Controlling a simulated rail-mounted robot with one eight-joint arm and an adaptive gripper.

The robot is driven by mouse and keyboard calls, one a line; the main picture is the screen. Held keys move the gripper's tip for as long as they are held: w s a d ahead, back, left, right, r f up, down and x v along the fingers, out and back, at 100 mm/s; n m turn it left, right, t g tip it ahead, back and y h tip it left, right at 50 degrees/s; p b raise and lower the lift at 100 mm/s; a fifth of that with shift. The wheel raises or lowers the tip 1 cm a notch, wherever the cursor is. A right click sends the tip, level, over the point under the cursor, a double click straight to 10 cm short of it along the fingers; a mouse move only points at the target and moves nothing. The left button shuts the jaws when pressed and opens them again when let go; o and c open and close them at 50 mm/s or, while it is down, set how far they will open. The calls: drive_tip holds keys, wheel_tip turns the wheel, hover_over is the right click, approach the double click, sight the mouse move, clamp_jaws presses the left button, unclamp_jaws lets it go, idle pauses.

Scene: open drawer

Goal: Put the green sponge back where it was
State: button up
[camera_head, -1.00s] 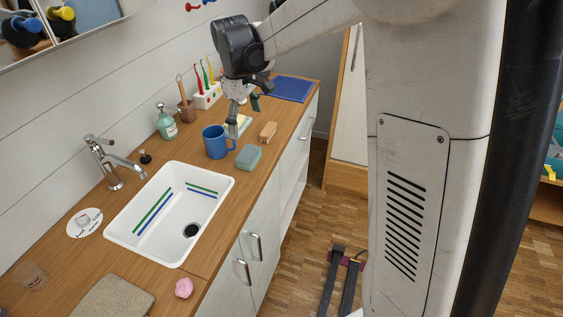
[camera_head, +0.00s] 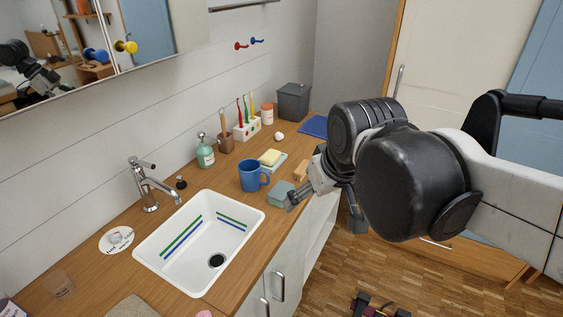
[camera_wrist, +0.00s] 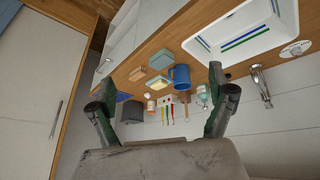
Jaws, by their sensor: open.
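The green sponge (camera_head: 281,193), a grey-green block, lies on the wooden counter near its front edge, right of the blue mug (camera_head: 252,176). In the wrist view the sponge (camera_wrist: 163,59) shows beyond my spread fingers, apart from them. My gripper (camera_head: 297,199) is open and empty. In the head view it overlaps the counter's front edge beside the sponge's right side; the wrist view shows a clear gap to the counter items. Both fingers also show in the wrist view (camera_wrist: 161,84).
A wooden brush (camera_head: 301,170) and a yellow soap bar (camera_head: 270,157) on a dish lie behind the sponge. The white sink (camera_head: 150,250) is to the left. A toothbrush holder (camera_head: 246,130), green bottle (camera_head: 205,152) and grey bin (camera_head: 294,101) stand along the wall.

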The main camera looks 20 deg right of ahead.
drive_tip(key=shift+m+t, duration=0.7)
drive_tip(key=shift+m, duration=0.1)
drive_tip(key=shift+s+f, duration=0.4)
drive_tip(key=shift+s, duration=0.45)
drive_tip(key=shift+s+f, duration=0.35)
drive_tip(key=shift+s, duration=0.5)
drive_tip(key=shift+s+f, duration=0.4)
drive_tip(key=shift+s, duration=0.45)
